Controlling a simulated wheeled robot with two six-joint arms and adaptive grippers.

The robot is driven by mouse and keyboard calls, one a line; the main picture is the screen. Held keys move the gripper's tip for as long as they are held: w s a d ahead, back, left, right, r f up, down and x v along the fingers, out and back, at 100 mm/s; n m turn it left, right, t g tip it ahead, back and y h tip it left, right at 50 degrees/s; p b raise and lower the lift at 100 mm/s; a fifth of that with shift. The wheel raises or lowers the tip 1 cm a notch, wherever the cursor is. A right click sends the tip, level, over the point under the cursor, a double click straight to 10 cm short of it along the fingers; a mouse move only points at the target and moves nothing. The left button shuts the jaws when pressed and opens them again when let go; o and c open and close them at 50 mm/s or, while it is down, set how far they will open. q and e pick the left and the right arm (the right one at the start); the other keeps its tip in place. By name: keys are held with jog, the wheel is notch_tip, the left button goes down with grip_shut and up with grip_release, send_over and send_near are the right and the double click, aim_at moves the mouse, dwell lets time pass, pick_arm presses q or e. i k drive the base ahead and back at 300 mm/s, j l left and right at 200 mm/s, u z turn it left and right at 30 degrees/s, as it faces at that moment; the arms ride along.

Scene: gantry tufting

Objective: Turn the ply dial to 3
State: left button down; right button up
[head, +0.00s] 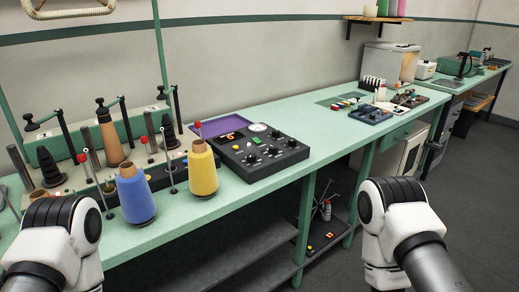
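A black control box (262,171) lies on the green bench behind and right of the yellow yarn cone. Its top carries several dark round knobs, a green button, a small red-lit display at the back left and a round white gauge (257,127). The ply dial cannot be told apart from the other knobs, and its labels and setting are too small to read. Only white and black links of my two arms show, at the lower left and lower right; neither gripper is visible.
A yellow cone (203,172) and a blue cone (136,196) stand left of the box, before a creel with thin posts. A purple tray (218,125) lies behind the box. The bench (300,118) is clear just right of it.

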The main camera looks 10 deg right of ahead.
aim_at(292, 142)
jog(key=i+z, duration=0.2)
jog(key=z, duration=0.25)
jog(key=i+z, duration=0.25)
jog(key=z, duration=0.2)
jog(key=i+j+z, duration=0.1)
jog(key=z, duration=0.3)
jog(key=i+j, duration=0.05)
jog(key=i, duration=0.05)
